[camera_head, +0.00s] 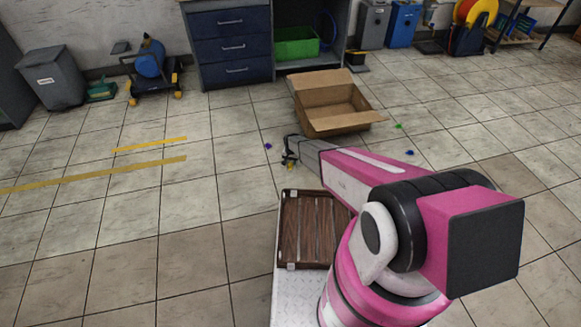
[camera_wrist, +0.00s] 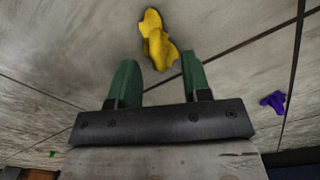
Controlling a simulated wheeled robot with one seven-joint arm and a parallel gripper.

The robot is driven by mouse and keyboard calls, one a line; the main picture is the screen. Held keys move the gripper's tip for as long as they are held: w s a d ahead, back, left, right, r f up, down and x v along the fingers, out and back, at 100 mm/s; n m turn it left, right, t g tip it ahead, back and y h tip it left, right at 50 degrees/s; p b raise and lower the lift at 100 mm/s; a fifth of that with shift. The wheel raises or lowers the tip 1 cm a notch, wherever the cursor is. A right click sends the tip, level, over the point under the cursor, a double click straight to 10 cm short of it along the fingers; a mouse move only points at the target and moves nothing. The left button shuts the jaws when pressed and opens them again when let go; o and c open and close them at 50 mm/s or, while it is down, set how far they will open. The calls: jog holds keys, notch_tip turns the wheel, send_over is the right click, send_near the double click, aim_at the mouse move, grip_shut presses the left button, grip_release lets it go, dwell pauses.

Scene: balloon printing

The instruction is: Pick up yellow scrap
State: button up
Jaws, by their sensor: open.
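The yellow scrap (camera_wrist: 158,40) is a small crumpled piece lying on the tiled floor in the wrist view. It lies just beyond and between the two green fingertips of my gripper (camera_wrist: 158,72), apart from them. The gripper is open and empty. In the head view the gripper (camera_head: 290,152) is low over the floor in front of the cardboard box. A small yellow bit of the scrap (camera_head: 290,166) shows just below it, partly hidden.
An open cardboard box (camera_head: 335,105) stands on the floor behind my gripper. A purple scrap (camera_head: 268,146), a green scrap (camera_head: 399,125) and a blue scrap (camera_head: 409,153) lie nearby. A brown slatted tray (camera_head: 290,232) is close in front. The floor at left is clear.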

jog(key=shift+f, duration=0.8)
grip_shut()
jog(key=shift+r, duration=0.1)
jog(key=shift+r, duration=0.45)
notch_tip(320, 180, up, 4)
jog(key=shift+s+f, duration=0.1)
jog(key=shift+f, duration=0.1)
jog(key=s+a+r, duration=0.6)
jog(key=s+a, duration=0.2)
jog(key=shift+a+r, duration=0.2)
jog(key=shift+a, duration=0.05)
